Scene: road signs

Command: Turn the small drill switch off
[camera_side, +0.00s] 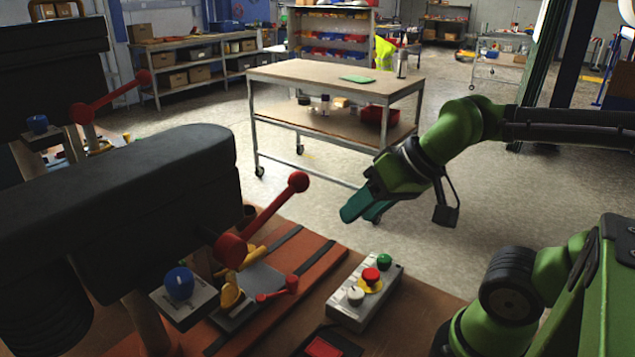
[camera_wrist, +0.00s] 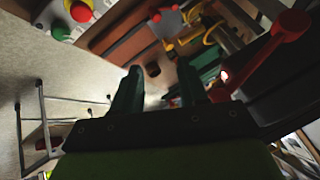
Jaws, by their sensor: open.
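A black drill press (camera_side: 150,185) with a red ball-ended lever (camera_side: 265,215) stands at the left. A similar blue knob (camera_side: 37,124) is on a machine further back. A grey control box (camera_side: 345,310) carries a white knob (camera_side: 355,296), a red button (camera_side: 371,276) and a green button (camera_side: 384,261). I cannot tell which control is the small drill's switch. My gripper (camera_side: 362,207) is in the air above and beyond the control box. The wrist view shows its fingers (camera_wrist: 161,85) apart, with nothing held.
The red lever also shows in the wrist view (camera_wrist: 272,45), right of the fingers. A small red handle (camera_side: 278,290) and yellow parts (camera_side: 230,294) are by the drill's base. A wheeled table (camera_side: 300,75) stands behind on open floor.

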